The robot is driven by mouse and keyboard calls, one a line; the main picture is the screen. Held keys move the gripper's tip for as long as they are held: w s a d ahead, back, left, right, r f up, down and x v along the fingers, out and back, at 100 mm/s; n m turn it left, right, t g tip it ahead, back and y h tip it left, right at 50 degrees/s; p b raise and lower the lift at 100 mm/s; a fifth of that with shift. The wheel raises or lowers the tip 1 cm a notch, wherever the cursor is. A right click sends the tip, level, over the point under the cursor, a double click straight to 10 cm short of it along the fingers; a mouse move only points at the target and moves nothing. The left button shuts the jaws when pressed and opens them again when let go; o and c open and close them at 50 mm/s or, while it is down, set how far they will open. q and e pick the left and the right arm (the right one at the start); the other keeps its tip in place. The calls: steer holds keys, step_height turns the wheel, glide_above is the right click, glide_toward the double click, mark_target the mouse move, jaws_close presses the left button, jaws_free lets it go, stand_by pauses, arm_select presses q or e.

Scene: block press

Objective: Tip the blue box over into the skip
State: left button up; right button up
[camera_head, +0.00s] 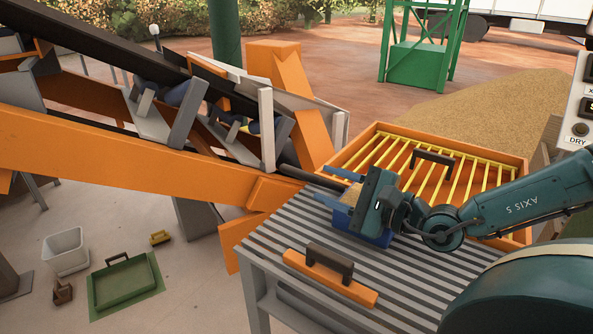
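The blue box (368,236) stands on the grey slatted table (290,225), beside the orange bin. Sand-coloured material shows inside it. My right gripper (337,187) reaches over the box from the right; its two light-blue fingers are apart, with the sandy fill visible between them. Whether they press on the box walls is unclear, and the gripper body hides much of the box. An orange bin with yellow bars across its top (462,158) lies behind the table and looks like the skip. My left gripper is out of view.
An orange block with a dark handle (331,278) lies at the table's front. A dark handle (433,158) shows over the bars. The large orange conveyor frame (140,165) stands left. A white bin (65,250) and green tray (124,283) sit on the floor.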

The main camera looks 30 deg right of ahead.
mark_target(315, 177)
steer(key=p+x, duration=0.1)
steer(key=x, duration=0.5)
steer(key=shift+w+r+p, duration=0.2)
steer(key=shift+p, duration=0.15)
steer(key=shift+p+x, duration=0.35)
steer(key=shift+x, duration=0.5)
steer(key=shift+f, duration=0.2)
steer(key=shift+c, duration=0.6)
jaws_close()
